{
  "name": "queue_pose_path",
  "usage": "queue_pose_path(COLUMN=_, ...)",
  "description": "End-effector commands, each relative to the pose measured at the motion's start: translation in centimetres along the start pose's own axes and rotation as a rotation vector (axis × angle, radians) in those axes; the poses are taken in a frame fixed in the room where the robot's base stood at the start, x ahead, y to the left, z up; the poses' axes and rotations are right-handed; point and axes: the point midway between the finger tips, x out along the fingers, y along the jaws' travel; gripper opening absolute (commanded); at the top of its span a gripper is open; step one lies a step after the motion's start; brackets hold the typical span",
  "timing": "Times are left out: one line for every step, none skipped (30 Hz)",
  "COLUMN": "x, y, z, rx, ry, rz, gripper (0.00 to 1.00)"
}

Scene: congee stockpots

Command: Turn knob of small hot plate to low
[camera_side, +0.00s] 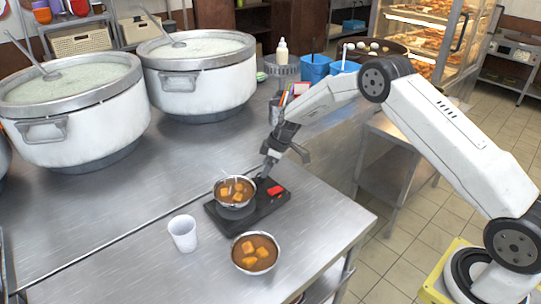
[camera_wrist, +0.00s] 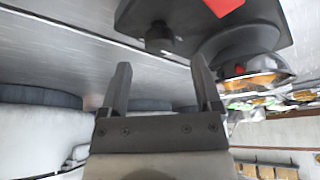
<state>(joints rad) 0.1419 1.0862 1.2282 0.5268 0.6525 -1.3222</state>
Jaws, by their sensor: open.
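The small hot plate (camera_side: 272,208) is a flat black unit on the steel counter. A metal bowl of orange-brown food (camera_side: 235,192) sits on its left part, and a red patch (camera_side: 276,190) shows on its top. In the wrist view, the hot plate (camera_wrist: 185,15) fills the top, with a dark round knob (camera_wrist: 158,40) on its edge. My gripper (camera_side: 266,172) is at the hot plate's far edge, fingers pointing down. In the wrist view, my gripper (camera_wrist: 160,65) is open and empty, with the knob just beyond and between the fingertips. Contact is not visible. The knob's setting is unclear.
A second bowl of food (camera_side: 255,252) and a white cup (camera_side: 183,233) stand near the hot plate. Two large white stockpots (camera_side: 200,88) stand at the left and back. Blue containers (camera_side: 316,68) are behind my arm. The counter between pots and hot plate is clear.

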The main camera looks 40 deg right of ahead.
Motion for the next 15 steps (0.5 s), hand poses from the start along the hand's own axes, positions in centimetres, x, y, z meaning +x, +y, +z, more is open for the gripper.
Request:
queue_pose_path(x=0.7, y=-0.1, z=0.1, rx=0.0, ry=-0.001, rz=-0.002, gripper=0.82)
queue_pose_path(x=1.0, y=-0.1, z=0.1, rx=0.0, ry=-0.001, rz=-0.002, gripper=0.82)
queue_pose_path(x=1.4, y=0.0, z=0.0, rx=0.0, ry=-0.001, rz=-0.001, gripper=0.82)
queue_pose_path(x=1.7, y=0.0, z=0.0, rx=0.001, ry=-0.001, rz=-0.001, gripper=0.82)
queue_pose_path(x=1.9, y=0.0, z=0.1, rx=0.001, ry=-0.001, rz=-0.001, gripper=0.82)
queue_pose_path(x=2.2, y=0.0, z=0.1, rx=0.001, ry=-0.001, rz=-0.001, gripper=0.82)
queue_pose_path(x=2.5, y=0.0, z=0.0, rx=0.001, ry=-0.001, rz=-0.001, gripper=0.82)
queue_pose_path(x=2.7, y=0.0, z=0.0, rx=0.001, ry=-0.001, rz=-0.001, gripper=0.82)
queue_pose_path(x=2.9, y=0.0, z=0.0, rx=0.001, ry=-0.001, rz=-0.001, gripper=0.82)
queue_pose_path(x=3.0, y=0.0, z=0.0, rx=0.001, ry=-0.001, rz=-0.001, gripper=0.82)
queue_pose_path(x=3.2, y=0.0, z=0.0, rx=0.001, ry=-0.001, rz=-0.001, gripper=0.82)
queue_pose_path(x=3.3, y=0.0, z=0.0, rx=0.001, ry=-0.001, rz=0.0, gripper=0.82)
queue_pose_path(x=3.4, y=0.0, z=0.0, rx=0.001, ry=0.0, rz=0.0, gripper=0.82)
queue_pose_path(x=3.4, y=0.0, z=0.0, rx=0.001, ry=0.0, rz=0.0, gripper=0.82)
queue_pose_path(x=3.5, y=0.0, z=0.0, rx=0.001, ry=0.0, rz=0.0, gripper=0.82)
